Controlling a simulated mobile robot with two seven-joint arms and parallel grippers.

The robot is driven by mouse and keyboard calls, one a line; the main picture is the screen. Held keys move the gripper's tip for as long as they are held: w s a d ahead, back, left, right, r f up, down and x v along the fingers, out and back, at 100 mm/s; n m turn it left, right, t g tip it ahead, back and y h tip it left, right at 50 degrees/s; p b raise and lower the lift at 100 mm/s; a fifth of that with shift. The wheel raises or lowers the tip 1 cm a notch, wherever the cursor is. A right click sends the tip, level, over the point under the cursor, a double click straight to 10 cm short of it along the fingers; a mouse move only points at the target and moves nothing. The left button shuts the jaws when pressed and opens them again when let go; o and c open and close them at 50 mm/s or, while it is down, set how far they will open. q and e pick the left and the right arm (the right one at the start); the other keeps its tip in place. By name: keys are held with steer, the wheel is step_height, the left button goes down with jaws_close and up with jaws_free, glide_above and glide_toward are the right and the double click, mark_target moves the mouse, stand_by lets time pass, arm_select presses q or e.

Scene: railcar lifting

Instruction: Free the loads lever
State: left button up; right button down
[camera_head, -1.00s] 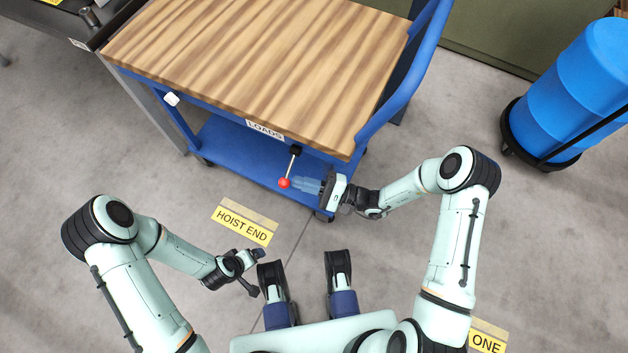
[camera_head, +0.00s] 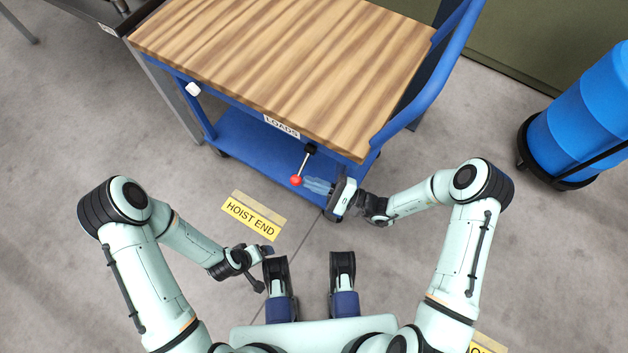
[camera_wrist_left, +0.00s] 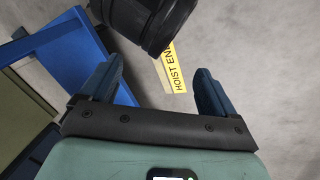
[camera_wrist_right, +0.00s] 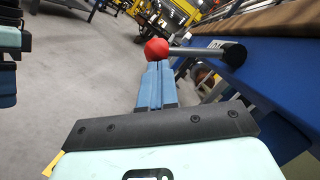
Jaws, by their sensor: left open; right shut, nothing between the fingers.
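The loads lever is a grey rod with a red ball knob (camera_head: 296,181), fixed by a black hub (camera_head: 310,148) to the cart's blue front edge under the LOADS label (camera_head: 282,126). In the right wrist view the red knob (camera_wrist_right: 157,48) is just beyond my fingertips, with the rod running right to the black hub (camera_wrist_right: 233,53). My right gripper (camera_head: 318,186) is shut and empty, its fingertips at or almost at the knob; I cannot tell if they touch. My left gripper (camera_head: 263,268) is open and empty, low over the floor and away from the lever.
The wood-topped blue cart (camera_head: 290,60) stands in front with a lower blue shelf (camera_head: 250,145) and a white knob (camera_head: 193,89) at left. A yellow HOIST END floor label (camera_head: 250,217) lies nearer me. A blue barrel (camera_head: 585,125) stands at right. Grey floor around is clear.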

arm_select(q)
steer(key=s+d+r+g+h+p, duration=0.1)
steer(key=s+d+r+g+p, duration=0.2)
steer(key=s+r+p, duration=0.6)
steer(key=shift+s+d+r+m+g+p, duration=0.35)
steer(key=shift+r+m+g+p, duration=0.05)
steer(key=shift+r+p, duration=1.75)
arm_select(e)
step_height(320, 180, up, 9)
steer(key=s+a+m+t+h, duration=0.2)
steer(key=m+t, duration=0.3)
steer(key=m, duration=1)
steer(key=shift+s+m+t, duration=0.25)
steer(key=shift+m+t, duration=0.15)
steer(key=shift+r, duration=0.2)
arm_select(q)
steer(key=f+b, duration=0.1)
steer(key=b, duration=0.1)
steer(key=s+f, duration=0.1)
steer(key=shift+s+a+f+b, duration=0.1)
steer(key=shift+a+f+b, duration=0.25)
steer(key=shift+a+b, duration=0.05)
arm_select(e)
steer(key=a+f+v, duration=0.1)
steer(key=f+v, duration=0.1)
steer(key=v, duration=1.1)
steer(key=shift+s+a, duration=0.15)
steer(key=shift+s, duration=0.15)
steer(key=shift+f, duration=0.1)
